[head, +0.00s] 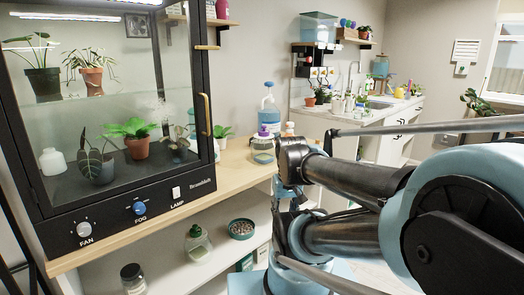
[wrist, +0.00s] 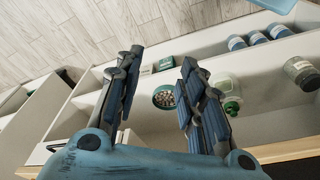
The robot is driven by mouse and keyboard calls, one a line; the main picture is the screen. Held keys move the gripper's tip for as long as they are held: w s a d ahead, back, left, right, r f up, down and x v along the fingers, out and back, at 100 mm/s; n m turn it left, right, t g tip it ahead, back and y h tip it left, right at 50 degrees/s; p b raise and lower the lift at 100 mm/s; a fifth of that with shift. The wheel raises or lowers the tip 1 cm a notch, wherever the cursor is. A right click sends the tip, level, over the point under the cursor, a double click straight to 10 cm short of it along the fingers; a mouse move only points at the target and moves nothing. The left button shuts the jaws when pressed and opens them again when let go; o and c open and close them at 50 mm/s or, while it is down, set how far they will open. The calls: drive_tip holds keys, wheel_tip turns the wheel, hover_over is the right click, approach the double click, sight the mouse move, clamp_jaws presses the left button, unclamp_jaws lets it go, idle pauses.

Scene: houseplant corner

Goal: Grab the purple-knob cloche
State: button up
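The purple-knob cloche (head: 263,146) is a small clear glass jar shape with a purple top. In the head view it stands upright on the wooden counter, right of the glass cabinet and just left of my arm. I do not make it out in the wrist view. My gripper (wrist: 160,78) is open in the wrist view, its two dark ribbed fingers wide apart with nothing between them touching. It faces the lower shelf and floor. In the head view my arm hides most of the gripper.
A green-knob cloche (head: 198,243) and a pebble dish (head: 242,229) sit on the lower shelf; the dish also shows between my fingers (wrist: 164,97). A blue-topped bottle (head: 269,110) stands behind the purple-knob cloche. The glass cabinet (head: 130,205) flanks it on the left.

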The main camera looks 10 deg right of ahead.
drive_tip(key=o, duration=0.5)
wheel_tip(320, 180, up, 2)
drive_tip(key=shift+a+r+m, duration=0.1)
drive_tip(key=shift+r+m, duration=0.05)
drive_tip(key=shift+m, duration=0.25)
drive_tip(key=shift+c, duration=0.2)
wheel_tip(320, 180, up, 30)
drive_tip(key=m+t+y, duration=0.1)
drive_tip(key=m+y, duration=0.3)
drive_tip(key=m, duration=2.2)
hover_over(264, 127)
drive_tip(key=s+d, duration=0.3)
drive_tip(key=d, duration=0.2)
drive_tip(key=x, duration=1.6)
drive_tip(key=shift+d+f, duration=0.35)
